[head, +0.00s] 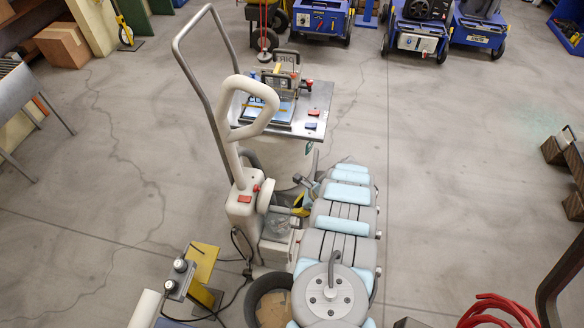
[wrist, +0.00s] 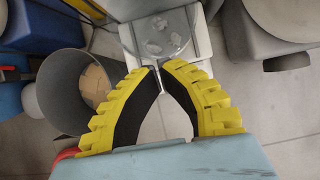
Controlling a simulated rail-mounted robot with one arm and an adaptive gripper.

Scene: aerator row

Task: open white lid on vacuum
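The vacuum-like machine (head: 243,208) stands left of my arm, with a pale body, a red switch and a tall looped handle. A clear round part (head: 280,226) with pale crumpled bits inside sits low on its front; it also shows at the top of the wrist view (wrist: 163,38). White casing (wrist: 203,62) lies beside and below that part. I cannot tell which piece is the white lid. My gripper (wrist: 160,67) has yellow ribbed fingers with black pads. Its tips nearly meet below the clear part, with nothing clearly held; contact cannot be told.
A grey bin (wrist: 47,92) holding cardboard stands left of my gripper. A yellow stand with knobs (head: 203,262) and loose cables are at the lower left. A metal cart (head: 318,98) stands behind the machine. Open floor (head: 440,170) lies to the right.

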